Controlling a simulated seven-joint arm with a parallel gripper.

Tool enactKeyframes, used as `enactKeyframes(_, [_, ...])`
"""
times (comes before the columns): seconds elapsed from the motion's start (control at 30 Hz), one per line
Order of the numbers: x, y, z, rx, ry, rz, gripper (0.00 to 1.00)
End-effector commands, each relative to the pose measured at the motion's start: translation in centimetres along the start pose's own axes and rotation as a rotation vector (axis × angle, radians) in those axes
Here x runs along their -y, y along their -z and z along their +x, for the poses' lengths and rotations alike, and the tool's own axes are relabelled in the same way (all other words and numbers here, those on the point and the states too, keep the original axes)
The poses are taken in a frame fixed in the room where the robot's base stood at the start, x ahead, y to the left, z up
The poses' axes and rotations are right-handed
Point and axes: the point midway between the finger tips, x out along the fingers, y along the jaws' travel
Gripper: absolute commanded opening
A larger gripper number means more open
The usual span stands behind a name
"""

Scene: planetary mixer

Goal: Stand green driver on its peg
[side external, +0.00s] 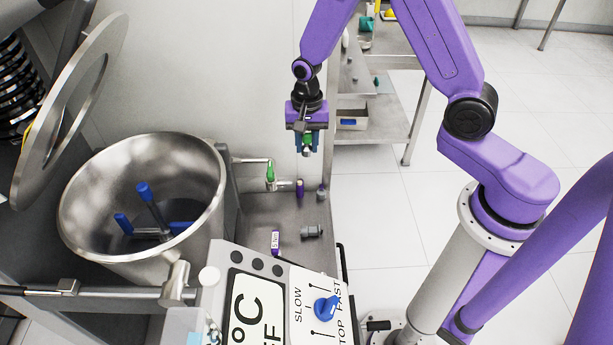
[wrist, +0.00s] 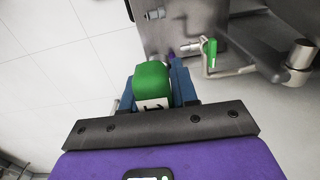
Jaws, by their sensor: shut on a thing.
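My gripper (side external: 307,148) is shut on the green driver (side external: 308,139) and holds it in the air above the steel shelf beside the mixer. In the wrist view the green driver (wrist: 152,80) sits between the blue fingers, its rounded green block facing the camera and a white label with a black mark near the palm. Its lower end is hidden in the wrist view. I cannot clearly make out its peg. A small purple piece (side external: 300,188) stands on the shelf below my gripper.
A bent pipe with a green handle (side external: 270,171) juts over the steel shelf (side external: 255,215). A labelled purple driver (side external: 275,242) and grey fittings (side external: 312,231) (side external: 321,191) are on it. The mixer bowl (side external: 80,225) and control panel (side external: 290,285) stand left and in front.

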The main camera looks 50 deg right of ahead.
Motion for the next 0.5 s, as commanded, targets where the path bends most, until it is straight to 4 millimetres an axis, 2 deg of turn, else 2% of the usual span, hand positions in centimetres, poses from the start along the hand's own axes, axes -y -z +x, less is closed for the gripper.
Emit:
enactKeyframes(0.03, [-0.2, 1.3, -1.9, -0.006, 0.010, 0.010, 0.00])
enactKeyframes(0.27, [-3.1, 5.5, -9.6, -0.009, 0.010, 0.050, 0.00])
enactKeyframes(0.5, [-8.0, 10.5, -17.1, -0.007, 0.007, 0.215, 0.00])
